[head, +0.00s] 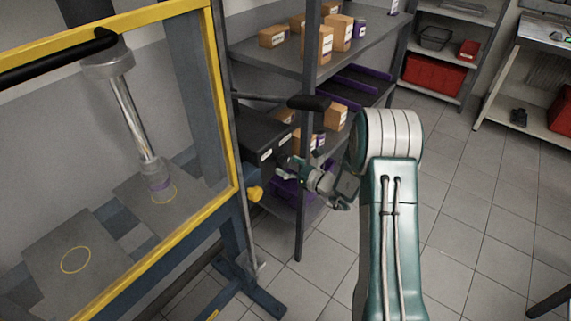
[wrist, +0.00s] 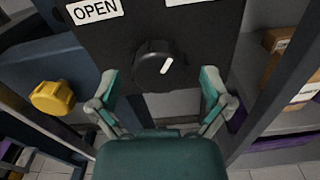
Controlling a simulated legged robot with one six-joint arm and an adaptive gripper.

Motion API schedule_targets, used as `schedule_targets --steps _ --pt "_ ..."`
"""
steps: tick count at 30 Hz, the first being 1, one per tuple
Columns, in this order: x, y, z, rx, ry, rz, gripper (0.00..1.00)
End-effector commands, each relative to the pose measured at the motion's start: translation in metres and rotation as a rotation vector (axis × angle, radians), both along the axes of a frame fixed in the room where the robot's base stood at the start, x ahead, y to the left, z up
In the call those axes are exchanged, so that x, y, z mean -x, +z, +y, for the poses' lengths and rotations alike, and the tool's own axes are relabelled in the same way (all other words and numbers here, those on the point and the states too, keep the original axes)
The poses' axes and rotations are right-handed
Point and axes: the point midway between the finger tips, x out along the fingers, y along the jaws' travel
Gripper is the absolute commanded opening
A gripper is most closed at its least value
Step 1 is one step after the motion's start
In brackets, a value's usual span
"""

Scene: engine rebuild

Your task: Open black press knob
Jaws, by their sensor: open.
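The black press knob (wrist: 153,66) is round with a white pointer line tilted slightly right of vertical. It sits on a dark control panel (wrist: 205,25) below an "OPEN" label (wrist: 95,10). My gripper (wrist: 160,90) is open, its green fingertips apart on the left and right of the knob and not visibly touching it. In the head view my gripper (head: 287,165) is at the dark control box (head: 262,135) on the press's right side. The knob itself cannot be made out there. A second label at the panel's upper right is cut off.
The yellow-framed press (head: 228,120) stands at the left with a yellow knob (head: 254,194) below the box. A black-gripped lever (head: 308,102) sticks out above the box. A shelf (head: 270,58) with cardboard boxes stands close behind. Tiled floor (head: 470,200) is clear at the right.

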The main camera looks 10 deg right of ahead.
Motion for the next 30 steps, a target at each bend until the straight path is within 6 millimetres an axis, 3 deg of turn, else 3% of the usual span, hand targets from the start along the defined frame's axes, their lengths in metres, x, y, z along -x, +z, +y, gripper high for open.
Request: schedule_targets --steps 10,11,15,16,30 --pt "-0.005 0.0 0.004 0.0 -0.001 0.0 0.99" --pt "-0.005 0.0 0.004 0.0 -0.001 0.0 0.9" --pt "-0.0048 0.0001 0.0041 0.0 0.0 0.0 0.28" --pt "-0.0049 0.0001 0.004 0.0 0.0 0.0 0.17" --pt "-0.0061 0.0 0.0037 0.045 -0.002 -0.037 0.17"
